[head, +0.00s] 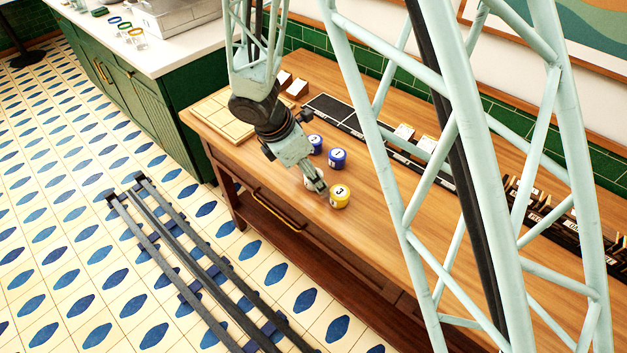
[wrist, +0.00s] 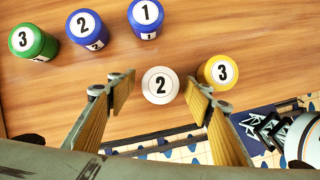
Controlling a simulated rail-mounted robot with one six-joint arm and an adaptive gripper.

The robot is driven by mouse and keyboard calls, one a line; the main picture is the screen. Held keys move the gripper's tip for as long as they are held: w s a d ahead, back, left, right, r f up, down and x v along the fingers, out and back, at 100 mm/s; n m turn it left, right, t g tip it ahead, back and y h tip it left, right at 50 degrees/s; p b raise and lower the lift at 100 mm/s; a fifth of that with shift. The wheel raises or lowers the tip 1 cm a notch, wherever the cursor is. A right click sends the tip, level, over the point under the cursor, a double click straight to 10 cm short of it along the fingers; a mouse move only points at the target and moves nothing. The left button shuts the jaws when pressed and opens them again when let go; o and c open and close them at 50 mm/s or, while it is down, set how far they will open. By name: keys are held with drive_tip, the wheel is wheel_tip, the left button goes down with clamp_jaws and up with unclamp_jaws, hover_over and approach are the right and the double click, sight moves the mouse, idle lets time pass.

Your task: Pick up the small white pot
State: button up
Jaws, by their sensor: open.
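The small white pot (wrist: 160,86) with a 2 on its lid stands on the wooden counter (wrist: 60,100). In the wrist view it lies between my open gripper's fingertips (wrist: 158,92), with a finger to either side and a gap visible on each side. In the head view my gripper (head: 316,187) is low over the counter and hides most of the white pot. Whether the fingertips are level with the pot is unclear.
A yellow pot marked 3 (wrist: 217,72) stands close right of the white pot, near the right finger. Two blue pots (wrist: 86,29) (wrist: 146,19) and a green pot (wrist: 33,42) stand farther back. The counter's front edge is near.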

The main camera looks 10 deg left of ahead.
drive_tip(key=shift+w+d+f, duration=0.1)
drive_tip(key=shift+f, duration=0.25)
idle(0.3)
drive_tip(key=c, duration=1)
